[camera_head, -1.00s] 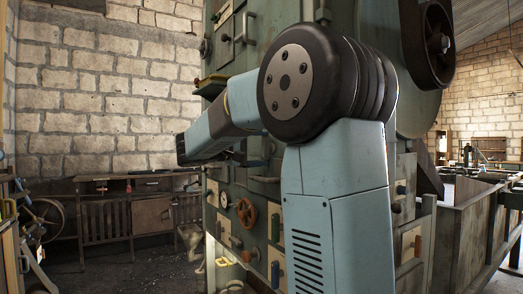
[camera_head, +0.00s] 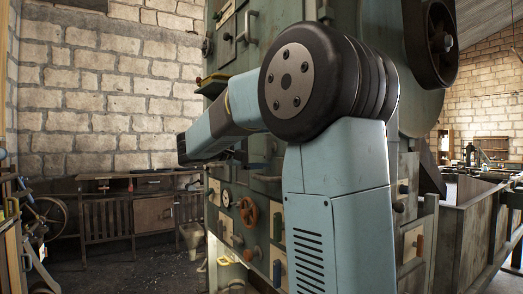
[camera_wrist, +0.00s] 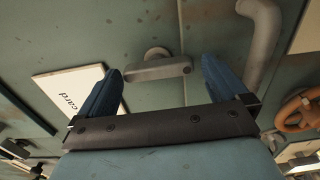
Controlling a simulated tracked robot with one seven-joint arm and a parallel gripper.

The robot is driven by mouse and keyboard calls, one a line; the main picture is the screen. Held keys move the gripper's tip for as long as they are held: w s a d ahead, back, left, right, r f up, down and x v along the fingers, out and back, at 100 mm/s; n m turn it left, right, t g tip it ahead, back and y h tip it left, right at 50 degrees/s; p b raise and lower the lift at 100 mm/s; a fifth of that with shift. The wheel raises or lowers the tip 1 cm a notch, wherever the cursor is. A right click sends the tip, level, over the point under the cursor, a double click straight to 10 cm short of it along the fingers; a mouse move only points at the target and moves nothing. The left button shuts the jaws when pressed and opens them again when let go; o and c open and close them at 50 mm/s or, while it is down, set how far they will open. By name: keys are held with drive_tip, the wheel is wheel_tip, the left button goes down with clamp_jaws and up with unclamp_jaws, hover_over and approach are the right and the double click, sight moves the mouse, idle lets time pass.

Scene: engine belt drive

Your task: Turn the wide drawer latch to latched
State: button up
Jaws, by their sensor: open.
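In the wrist view a grey bar-shaped handle (camera_wrist: 157,69) on a round boss sits on the green panel, and it looks like the wide drawer latch. Its bar lies roughly across the picture. My gripper (camera_wrist: 160,66) is open, with one blue finger on each side of the bar. The right end of the bar is close to the right finger. I cannot tell whether either finger touches it. In the head view my arm's far end is by the machine's left side, and the latch and fingertips cannot be made out there.
A thick grey curved handle (camera_wrist: 262,35) is just right of my right finger. An orange handwheel (camera_wrist: 298,110) is farther right; it shows in the head view too (camera_head: 248,211). A white card (camera_wrist: 70,90) is on the panel at left. A wooden bench (camera_head: 135,222) stands by the back wall.

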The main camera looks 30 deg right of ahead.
drive_tip(key=a, duration=1.3)
drive_tip(key=shift+s+a, duration=0.2)
drive_tip(key=shift+a, duration=0.2)
drive_tip(key=shift+s+d+f, duration=0.1)
drive_tip(key=shift+f, duration=0.05)
drive_tip(key=s+d+f+n+y, duration=0.2)
drive_tip(key=s+d+f+y, duration=0.2)
drive_tip(key=s+f+y, duration=0.65)
drive_tip(key=s+a+f+m+t+y, duration=0.2)
drive_tip(key=s+a+f+t+y, duration=0.2)
drive_tip(key=s+f, duration=0.9)
drive_tip(key=s+a+y, duration=0.1)
drive_tip(key=a+y, duration=0.2)
drive_tip(key=shift+s+a+f+t, duration=0.2)
drive_tip(key=shift+f+t, duration=0.1)
drive_tip(key=shift+t, duration=0.1)
